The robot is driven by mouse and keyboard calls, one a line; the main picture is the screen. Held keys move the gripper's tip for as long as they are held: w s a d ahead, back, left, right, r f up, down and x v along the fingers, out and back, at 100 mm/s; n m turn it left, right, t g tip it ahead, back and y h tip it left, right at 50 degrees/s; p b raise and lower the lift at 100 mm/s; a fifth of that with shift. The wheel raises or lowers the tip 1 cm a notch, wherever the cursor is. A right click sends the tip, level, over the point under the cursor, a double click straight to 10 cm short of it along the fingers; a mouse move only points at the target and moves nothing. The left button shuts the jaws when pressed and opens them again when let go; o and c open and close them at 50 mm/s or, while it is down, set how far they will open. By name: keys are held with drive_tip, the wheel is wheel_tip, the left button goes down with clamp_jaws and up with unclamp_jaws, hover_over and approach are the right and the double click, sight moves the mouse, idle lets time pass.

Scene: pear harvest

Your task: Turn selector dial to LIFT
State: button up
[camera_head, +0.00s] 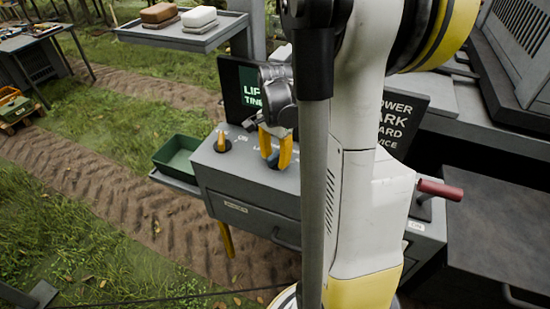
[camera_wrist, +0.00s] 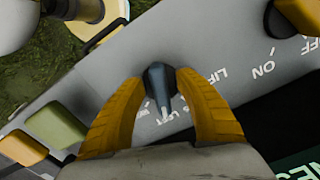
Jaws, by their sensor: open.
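A dark blue-grey selector dial (camera_wrist: 160,82) stands on the grey console top between the yellow fingers of my gripper (camera_wrist: 158,78) in the wrist view. The fingers straddle it, one each side; I cannot tell whether either touches. Its narrow pointer end aims toward my palm, near white lettering that is partly hidden. The word LIFT (camera_wrist: 222,80) is printed beside the right finger, upside down. In the head view my gripper (camera_head: 276,160) reaches down onto the console (camera_head: 245,185), and its fingers hide the dial.
A green tray (camera_head: 180,153) is left.

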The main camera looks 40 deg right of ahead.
clamp_jaws()
drive_tip(key=shift+n, duration=0.3)
drive_tip(key=n, duration=0.3)
drive_tip(key=shift+s+n, duration=0.15)
drive_tip(key=shift+n, duration=0.15)
drive_tip(key=n, duration=0.3)
drive_tip(key=shift+s+d+n, duration=0.1)
drive_tip(key=shift+n, duration=0.2)
drive_tip(key=n, duration=0.4)
drive_tip(key=shift+s+d, duration=0.1)
drive_tip(key=shift+d+n, duration=0.1)
drive_tip(key=shift+n, duration=1.9)
